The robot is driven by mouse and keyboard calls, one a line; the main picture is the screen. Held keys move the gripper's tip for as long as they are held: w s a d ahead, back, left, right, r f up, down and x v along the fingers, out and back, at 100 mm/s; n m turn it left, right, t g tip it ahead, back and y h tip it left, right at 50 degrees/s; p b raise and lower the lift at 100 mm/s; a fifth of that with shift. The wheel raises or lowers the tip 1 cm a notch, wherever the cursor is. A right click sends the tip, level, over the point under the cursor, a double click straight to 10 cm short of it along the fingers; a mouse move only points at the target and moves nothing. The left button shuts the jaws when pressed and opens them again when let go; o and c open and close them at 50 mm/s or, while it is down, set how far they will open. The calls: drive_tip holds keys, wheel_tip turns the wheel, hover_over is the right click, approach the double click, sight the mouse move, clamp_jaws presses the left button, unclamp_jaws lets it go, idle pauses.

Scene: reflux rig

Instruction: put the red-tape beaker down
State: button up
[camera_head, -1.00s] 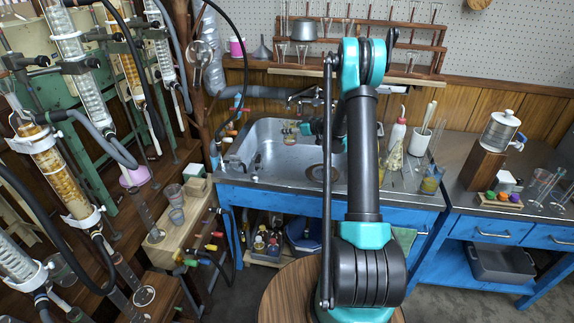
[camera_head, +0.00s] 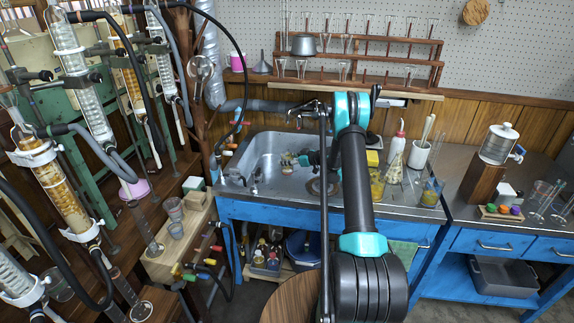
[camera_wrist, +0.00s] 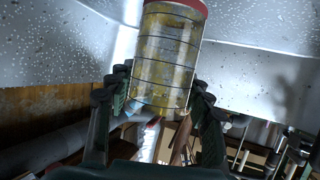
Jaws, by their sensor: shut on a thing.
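The red-tape beaker (camera_wrist: 165,62) hangs between the fingers of my gripper (camera_wrist: 160,97) in the wrist view. It is clear glass with dark ring lines, a yellowish tint and a red band (camera_wrist: 178,5) at the picture's top edge. My gripper is shut on it. In the head view the beaker (camera_head: 288,159) shows small over the sink basin (camera_head: 264,167), left of my gripper (camera_head: 298,160). My arm hides part of the sink's right side. I cannot tell how far the beaker is above the basin floor.
A faucet (camera_head: 308,112) stands behind the sink. A wash bottle (camera_head: 395,150), flasks and a white cup (camera_head: 418,155) crowd the counter to the right. Glass columns (camera_head: 58,190) stand at left.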

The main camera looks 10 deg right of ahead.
drive_tip(key=shift+f, duration=1.1)
drive_tip(key=shift+f, duration=0.1)
drive_tip(key=o, duration=1.3)
